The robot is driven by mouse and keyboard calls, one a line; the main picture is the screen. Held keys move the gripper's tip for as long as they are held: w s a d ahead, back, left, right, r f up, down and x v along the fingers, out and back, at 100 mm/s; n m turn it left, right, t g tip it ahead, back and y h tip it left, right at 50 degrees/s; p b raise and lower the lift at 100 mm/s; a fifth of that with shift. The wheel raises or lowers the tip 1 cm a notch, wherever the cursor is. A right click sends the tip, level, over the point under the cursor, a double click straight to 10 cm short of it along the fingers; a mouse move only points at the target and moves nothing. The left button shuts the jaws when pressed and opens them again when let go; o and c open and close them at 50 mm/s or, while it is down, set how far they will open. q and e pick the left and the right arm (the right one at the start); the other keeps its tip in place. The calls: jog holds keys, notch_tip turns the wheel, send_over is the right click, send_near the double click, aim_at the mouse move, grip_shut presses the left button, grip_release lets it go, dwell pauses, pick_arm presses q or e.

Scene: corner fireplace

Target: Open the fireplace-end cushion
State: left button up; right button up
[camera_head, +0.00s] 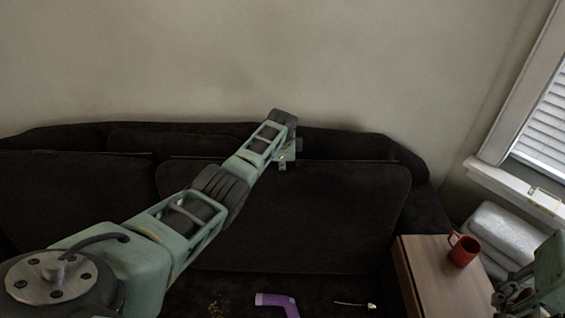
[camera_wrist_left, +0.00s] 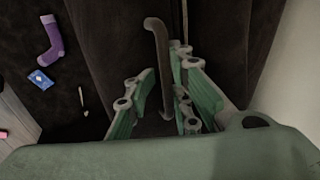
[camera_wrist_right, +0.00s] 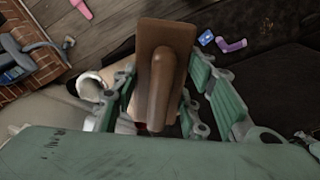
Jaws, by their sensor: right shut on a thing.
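The dark sofa has back cushions; the large right-hand cushion (camera_head: 340,215) stands upright. I cannot tell which is the fireplace-end one. My left gripper (camera_head: 287,162) is at this cushion's top edge. In the left wrist view its fingers (camera_wrist_left: 160,100) are apart on either side of a dark curved bar handle (camera_wrist_left: 158,55), with a visible gap. My right gripper (camera_head: 510,292) is at the lower right edge. In the right wrist view it (camera_wrist_right: 160,105) is shut on the rounded grip of a brown, flat-plated object (camera_wrist_right: 168,40). The head view does not show that object clearly.
A wooden side table (camera_head: 425,270) with a red mug (camera_head: 463,251) stands right of the sofa, near my right gripper. A purple sock (camera_head: 277,301) lies low in front. A blue packet (camera_wrist_left: 40,79) shows in the left wrist view. Brickwork (camera_wrist_right: 20,65) shows in the right wrist view.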

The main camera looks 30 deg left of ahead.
pick_arm(q)
jog(key=v, duration=1.2)
jog(key=shift+w+d, duration=0.1)
dwell(0.4)
